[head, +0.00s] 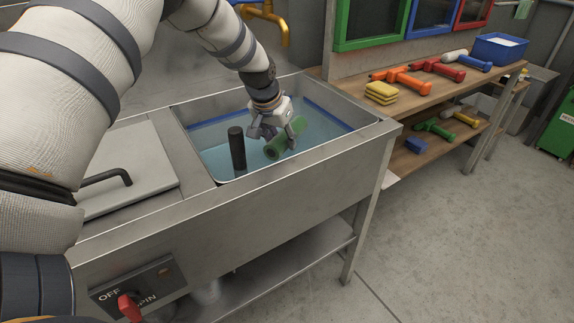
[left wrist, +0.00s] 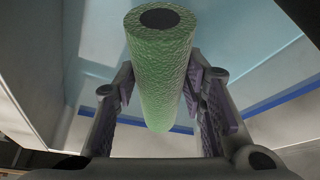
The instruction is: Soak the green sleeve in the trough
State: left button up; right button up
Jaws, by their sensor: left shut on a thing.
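The green sleeve (head: 277,146) is a textured roller cover with a dark end. My left gripper (head: 283,133) is shut on it and holds it tilted inside the trough (head: 356,121). The sleeve also shows between the fingers in the left wrist view (left wrist: 163,75). The trough is a steel basin with bluish water (head: 215,144) and a blue line along its inner wall. The sleeve is at or close to the water; I cannot tell how deep it sits. My right gripper is not in view.
A dark upright post (head: 237,148) stands in the trough left of the sleeve. A brass tap (head: 281,27) is behind. A lid with a black handle (head: 107,178) lies left. Yellow sponges (head: 381,92), colored rollers and a blue bin (head: 499,49) are on the wooden shelf. A red knob (head: 130,307) is in front.

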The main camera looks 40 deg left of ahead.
aim_at(281, 135)
pick_arm(q)
notch_tip(281, 135, up, 10)
jog(key=shift+f+p, duration=0.1)
jog(key=shift+p, duration=0.2)
